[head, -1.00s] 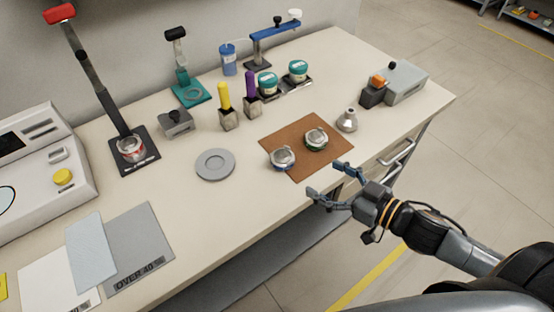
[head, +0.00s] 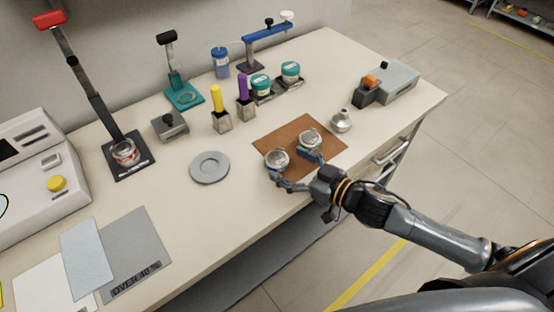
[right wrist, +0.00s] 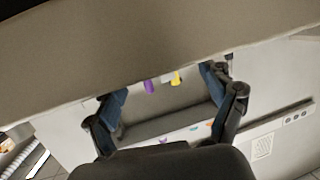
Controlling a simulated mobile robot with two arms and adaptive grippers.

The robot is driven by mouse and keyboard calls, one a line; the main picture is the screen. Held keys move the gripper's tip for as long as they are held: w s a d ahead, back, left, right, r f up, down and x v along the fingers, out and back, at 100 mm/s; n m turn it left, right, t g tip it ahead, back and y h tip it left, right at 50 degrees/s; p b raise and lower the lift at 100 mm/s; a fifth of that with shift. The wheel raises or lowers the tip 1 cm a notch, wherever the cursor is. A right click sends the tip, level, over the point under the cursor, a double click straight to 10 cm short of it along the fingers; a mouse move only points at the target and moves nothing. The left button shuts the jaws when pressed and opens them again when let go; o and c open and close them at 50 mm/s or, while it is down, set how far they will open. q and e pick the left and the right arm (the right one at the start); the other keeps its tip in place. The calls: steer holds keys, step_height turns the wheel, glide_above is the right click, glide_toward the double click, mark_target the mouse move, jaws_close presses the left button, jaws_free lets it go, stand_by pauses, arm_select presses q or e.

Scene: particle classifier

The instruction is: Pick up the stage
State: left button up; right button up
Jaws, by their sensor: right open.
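No label marks the stage, and I cannot tell for certain which piece it is. My right gripper (head: 294,170) is open at the mat's front edge. Its fingers reach toward the two pieces, one finger near each; whether they touch is unclear. My left gripper is out of view.
Yellow-handled (head: 218,99) and purple-handled (head: 243,84) tools stand in holders behind. The bench front between disc and sheets is clear.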

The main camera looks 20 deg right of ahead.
mark_target(285, 163)
steer(key=x, duration=0.4)
steer(key=shift+a+f, duration=0.15)
steer(key=shift+f, duration=0.05)
steer(key=c, duration=1.3)
steer(key=shift+c, duration=0.2)
steer(key=shift+r, duration=0.1)
